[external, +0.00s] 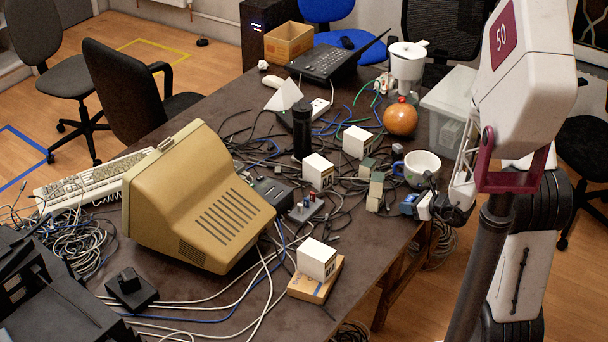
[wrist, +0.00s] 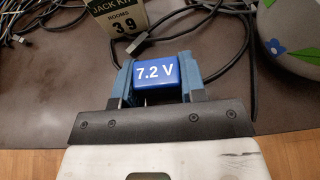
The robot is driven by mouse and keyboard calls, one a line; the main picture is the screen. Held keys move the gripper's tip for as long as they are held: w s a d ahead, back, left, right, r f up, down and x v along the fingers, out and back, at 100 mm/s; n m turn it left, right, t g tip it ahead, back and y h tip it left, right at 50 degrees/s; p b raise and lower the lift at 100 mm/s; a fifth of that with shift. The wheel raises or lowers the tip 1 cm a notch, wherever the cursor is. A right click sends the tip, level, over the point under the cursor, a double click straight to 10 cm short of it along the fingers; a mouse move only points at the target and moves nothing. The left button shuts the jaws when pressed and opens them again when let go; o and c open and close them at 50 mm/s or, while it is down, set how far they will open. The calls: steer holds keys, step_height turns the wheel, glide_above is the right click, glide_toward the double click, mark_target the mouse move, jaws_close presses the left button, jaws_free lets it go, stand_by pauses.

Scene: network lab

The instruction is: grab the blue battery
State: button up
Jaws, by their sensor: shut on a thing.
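The blue battery (wrist: 156,74), marked "7.2 V", sits between the two blue fingers of my gripper (wrist: 157,80) in the wrist view. My gripper is shut on it, with a finger against each side. In the external view, my gripper (external: 418,205) is at the right edge of the table, and the blue battery (external: 408,206) shows small at its tip. I cannot tell whether the battery touches the tabletop.
A white mug with a floral pattern (external: 421,168) stands just behind my gripper; it also shows in the wrist view (wrist: 290,35). A jack kit box (wrist: 128,22) is ahead of the battery. Grey-green blocks (external: 375,188) and loose cables lie to the left on the table (external: 372,245).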

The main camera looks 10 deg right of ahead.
steer(key=shift+r, duration=1.25)
steer(key=s+r, duration=0.2)
steer(key=s, duration=1.4)
steer(key=shift+d, duration=0.4)
steer(key=shift+w+r, duration=0.1)
steer(key=shift+w, duration=0.05)
